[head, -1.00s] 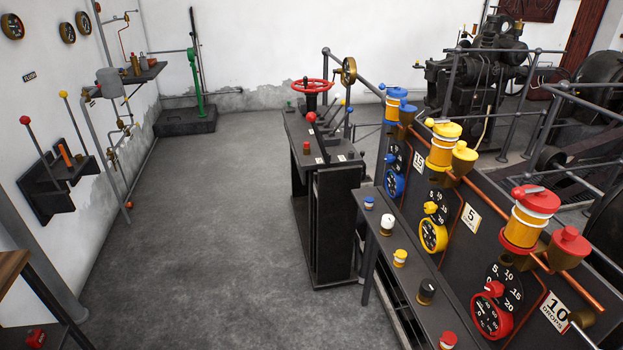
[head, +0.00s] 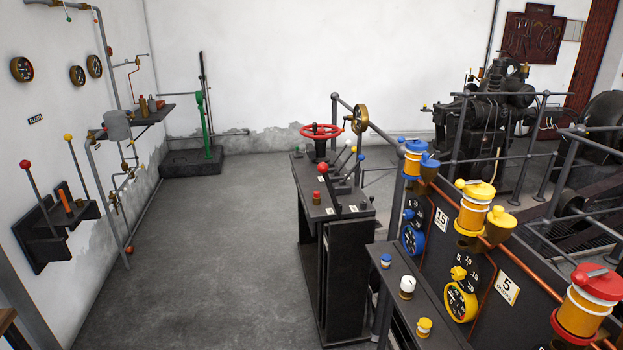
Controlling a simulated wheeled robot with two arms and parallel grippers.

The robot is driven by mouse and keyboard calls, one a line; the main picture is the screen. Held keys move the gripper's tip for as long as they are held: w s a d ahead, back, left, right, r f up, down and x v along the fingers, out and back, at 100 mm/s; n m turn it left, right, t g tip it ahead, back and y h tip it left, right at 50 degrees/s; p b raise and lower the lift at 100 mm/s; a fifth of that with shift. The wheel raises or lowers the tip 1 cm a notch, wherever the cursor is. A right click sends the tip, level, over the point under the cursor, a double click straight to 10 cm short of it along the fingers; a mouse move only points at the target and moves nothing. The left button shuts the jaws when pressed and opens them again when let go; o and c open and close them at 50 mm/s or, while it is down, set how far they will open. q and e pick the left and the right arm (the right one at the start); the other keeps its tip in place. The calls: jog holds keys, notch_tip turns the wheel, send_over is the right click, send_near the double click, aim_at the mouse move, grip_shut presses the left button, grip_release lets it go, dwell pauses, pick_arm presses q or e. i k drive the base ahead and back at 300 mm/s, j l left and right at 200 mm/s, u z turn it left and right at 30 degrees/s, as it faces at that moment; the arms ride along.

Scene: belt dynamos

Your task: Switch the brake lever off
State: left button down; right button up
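No lever has a readable brake label, so I cannot tell which one is the brake lever. A red-knobbed lever (head: 329,188) rises tilted from the dark control console (head: 310,208) in the middle. Smaller levers with white, blue and yellow knobs stand behind it. On the left wall, a dark bracket (head: 45,238) holds a red-knobbed lever (head: 32,188) and a yellow-knobbed lever (head: 75,165). A green lever stand (head: 205,125) is at the back wall. Neither of my grippers is in view.
A red handwheel (head: 321,131) sits on the console. To the right are a panel with coloured oilers and gauges (head: 460,302), a low bench (head: 405,330), railings and a dark engine (head: 490,125). The grey floor (head: 200,260) between left wall and console is clear.

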aim_at(322, 167)
jog(key=i+j, duration=0.85)
jog(key=z, duration=1.05)
